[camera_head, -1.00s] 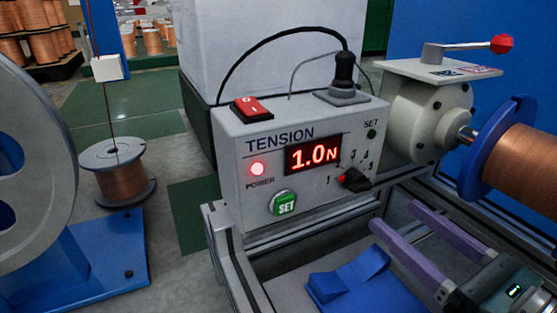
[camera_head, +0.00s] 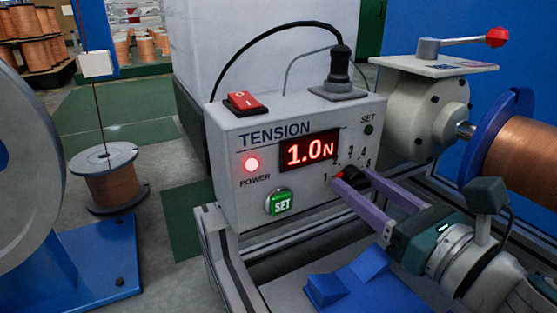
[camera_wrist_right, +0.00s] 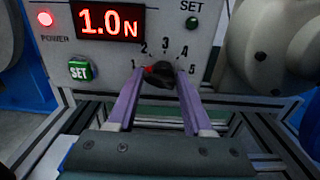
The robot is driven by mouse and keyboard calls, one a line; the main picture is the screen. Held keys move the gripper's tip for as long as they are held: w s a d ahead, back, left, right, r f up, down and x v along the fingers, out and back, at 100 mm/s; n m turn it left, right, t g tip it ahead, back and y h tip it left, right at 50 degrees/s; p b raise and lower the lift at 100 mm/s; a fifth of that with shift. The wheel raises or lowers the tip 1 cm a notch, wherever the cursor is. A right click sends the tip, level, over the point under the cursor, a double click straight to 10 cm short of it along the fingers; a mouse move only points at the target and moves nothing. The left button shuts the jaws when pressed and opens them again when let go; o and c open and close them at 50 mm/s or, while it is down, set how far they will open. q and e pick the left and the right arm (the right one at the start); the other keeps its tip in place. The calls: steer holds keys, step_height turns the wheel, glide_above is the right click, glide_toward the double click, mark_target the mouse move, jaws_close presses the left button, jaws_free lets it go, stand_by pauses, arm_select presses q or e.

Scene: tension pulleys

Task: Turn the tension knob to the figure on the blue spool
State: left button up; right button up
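The black tension knob (camera_head: 351,178) is on the front of the grey tension box, inside a dial marked 1 to 5. In the right wrist view the knob (camera_wrist_right: 160,77) has a red mark on its left side, toward the 1. My right gripper (camera_head: 352,180) is open, with its purple fingertips on either side of the knob; I cannot tell whether they touch it. The wrist view shows the gripper (camera_wrist_right: 160,80) too. The display (camera_head: 309,151) reads 1.0 N. The blue spool (camera_head: 497,115) holds copper wire at the right; no figure on it shows. My left gripper is out of view.
A green SET button (camera_head: 280,202) and a lit red power lamp (camera_head: 252,164) are left of the knob. A red switch (camera_head: 243,101) and a cable plug sit on top. A blue block (camera_head: 345,283) lies below, near my right arm. A copper spool (camera_head: 109,182) stands at left.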

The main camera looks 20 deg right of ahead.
steer(key=shift+d, duration=0.1)
jaws_close()
